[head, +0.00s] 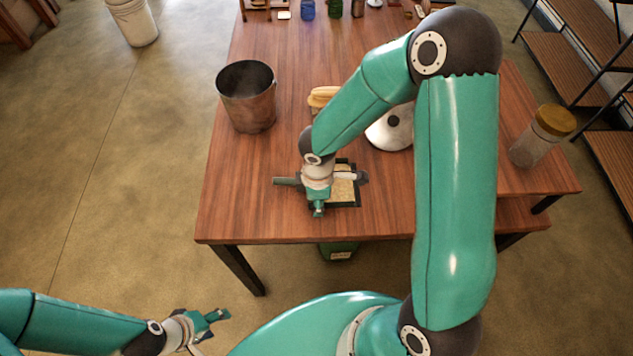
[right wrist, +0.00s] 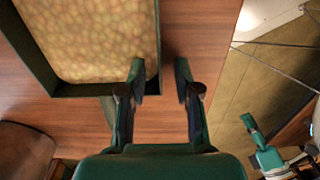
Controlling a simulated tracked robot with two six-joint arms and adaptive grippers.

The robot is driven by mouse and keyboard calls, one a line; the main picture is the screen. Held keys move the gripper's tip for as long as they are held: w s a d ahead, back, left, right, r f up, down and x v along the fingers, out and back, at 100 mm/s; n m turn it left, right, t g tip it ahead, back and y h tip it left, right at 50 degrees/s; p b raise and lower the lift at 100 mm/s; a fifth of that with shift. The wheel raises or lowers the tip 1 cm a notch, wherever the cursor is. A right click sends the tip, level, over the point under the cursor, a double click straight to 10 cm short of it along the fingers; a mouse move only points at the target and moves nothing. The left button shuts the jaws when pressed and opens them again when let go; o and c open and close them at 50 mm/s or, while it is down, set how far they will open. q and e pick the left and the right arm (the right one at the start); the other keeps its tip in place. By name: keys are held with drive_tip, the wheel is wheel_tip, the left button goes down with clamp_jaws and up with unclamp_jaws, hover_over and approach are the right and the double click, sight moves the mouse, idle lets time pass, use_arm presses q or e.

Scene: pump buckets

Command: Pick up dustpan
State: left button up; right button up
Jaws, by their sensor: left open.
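A dark green, shallow tray-like thing (head: 358,196), perhaps the dustpan, lies near the table's front edge in the head view, with a yellowish bumpy surface inside. In the right wrist view its dark rim (right wrist: 90,90) is at upper left. My right gripper (head: 318,211) is over its left side, partly hiding it. In the right wrist view the fingers (right wrist: 160,72) are apart with bare wood between them; the left finger is by the rim's corner. My left gripper (head: 214,323) is open and empty, low left, off the table.
A rusty metal bucket (head: 247,100) stands at the table's left. A bun-like item (head: 321,96), a white round thing (head: 388,132) and a gold-lidded jar (head: 543,135) are on it too. A white bucket (head: 134,22) and shelves (head: 565,70) stand beyond. The table's front left is clear.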

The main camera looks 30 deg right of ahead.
drive_tip(key=shift+f, duration=0.2)
clamp_jaws()
drive_tip(key=shift+r, duration=0.1)
